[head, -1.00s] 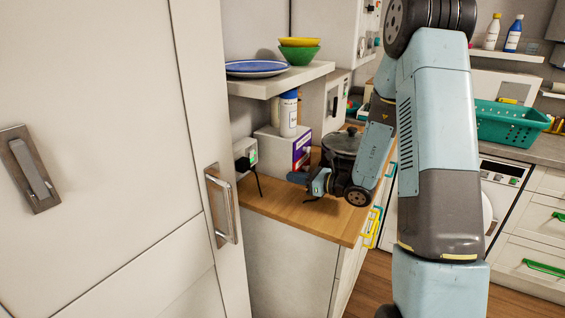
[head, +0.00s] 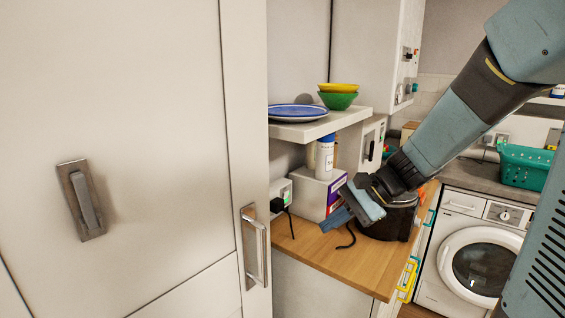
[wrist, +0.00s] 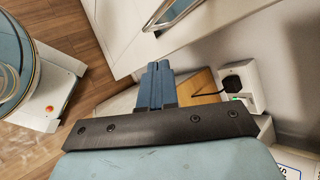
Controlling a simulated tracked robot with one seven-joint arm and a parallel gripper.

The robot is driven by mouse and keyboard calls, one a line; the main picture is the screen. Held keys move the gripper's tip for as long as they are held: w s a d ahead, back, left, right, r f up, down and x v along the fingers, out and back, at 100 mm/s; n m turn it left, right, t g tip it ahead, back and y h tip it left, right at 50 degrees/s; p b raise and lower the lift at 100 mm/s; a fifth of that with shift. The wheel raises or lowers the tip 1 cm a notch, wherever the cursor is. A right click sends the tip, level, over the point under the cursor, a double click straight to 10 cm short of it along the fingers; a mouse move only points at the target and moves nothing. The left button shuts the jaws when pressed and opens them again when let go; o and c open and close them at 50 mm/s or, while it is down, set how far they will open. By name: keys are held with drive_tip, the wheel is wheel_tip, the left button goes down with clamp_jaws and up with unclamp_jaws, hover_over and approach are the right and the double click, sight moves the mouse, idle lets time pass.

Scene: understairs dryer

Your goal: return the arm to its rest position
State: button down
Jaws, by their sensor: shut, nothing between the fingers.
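My gripper (head: 336,224) is at the end of my blue-grey arm, above the wooden counter (head: 353,266) in the head view. In the wrist view the two blue fingers of my gripper (wrist: 158,72) are together with nothing between them. The arm reaches in from the right and bends down over the counter. The gripper hides part of a black pot (head: 390,222) behind it. Whether the fingers touch the counter cannot be told.
A wall socket with a black plug (head: 277,204) and cable is left of the gripper. A shelf (head: 320,126) with plates and bowls hangs above. A tall cabinet (head: 130,130) stands at left. A washing machine (head: 480,250) and teal basket (head: 523,168) are at right.

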drive_tip(key=s+d+r+n+t+h, duration=0.5)
drive_tip(key=s+d+r+n+h, duration=0.3)
drive_tip(key=s+d, duration=0.4)
drive_tip(key=shift+d+r+n+h, duration=0.3)
drive_tip(key=shift+n+h, duration=0.2)
drive_tip(key=shift+h, duration=0.3)
idle(0.3)
